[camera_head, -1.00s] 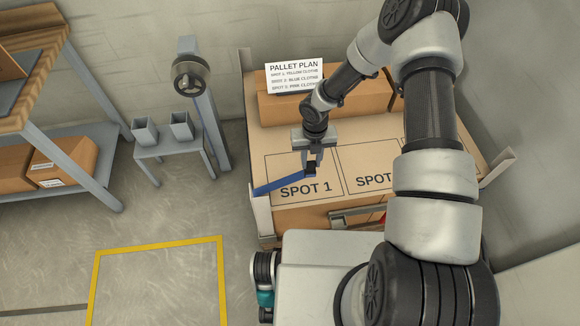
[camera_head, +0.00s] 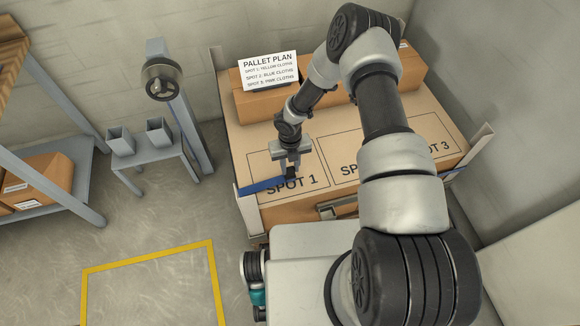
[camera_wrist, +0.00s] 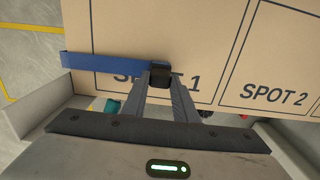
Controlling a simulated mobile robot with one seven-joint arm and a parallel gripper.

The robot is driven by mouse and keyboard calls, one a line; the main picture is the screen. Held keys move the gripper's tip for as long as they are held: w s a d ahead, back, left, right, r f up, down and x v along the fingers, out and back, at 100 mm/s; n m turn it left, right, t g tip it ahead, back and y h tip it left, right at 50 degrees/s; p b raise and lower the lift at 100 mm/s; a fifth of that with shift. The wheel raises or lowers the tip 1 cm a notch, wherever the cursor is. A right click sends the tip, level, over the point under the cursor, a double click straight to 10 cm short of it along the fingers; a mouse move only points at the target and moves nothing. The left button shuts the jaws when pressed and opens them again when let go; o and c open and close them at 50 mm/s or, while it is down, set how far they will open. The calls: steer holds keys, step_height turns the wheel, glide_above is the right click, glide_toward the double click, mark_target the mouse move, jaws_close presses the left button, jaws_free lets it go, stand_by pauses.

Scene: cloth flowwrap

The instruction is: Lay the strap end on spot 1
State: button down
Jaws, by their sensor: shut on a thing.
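The blue strap (camera_head: 262,185) runs from the left edge of the cardboard top to my gripper (camera_head: 291,174). In the wrist view the strap (camera_wrist: 108,64) stretches from the left to a black end piece (camera_wrist: 160,73) between my fingertips. My gripper (camera_wrist: 160,80) is shut on this strap end. It is over the outlined spot 1 (camera_head: 312,190), at the upper side of its printed label, and partly hides that label in the wrist view. I cannot tell whether the strap end touches the cardboard.
Spot 2 (camera_wrist: 273,95) lies to the right, bare in the wrist view. A long carton (camera_head: 262,104) with the pallet plan sign (camera_head: 269,70) stands behind the spots. Upright corner boards (camera_head: 480,145) flank the load. A small grey stand (camera_head: 150,155) is at left.

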steer(key=shift+r, duration=0.1)
steer(key=c, duration=1.4)
jaws_free()
steer(key=shift+f, duration=0.2)
steer(key=shift+r, duration=0.15)
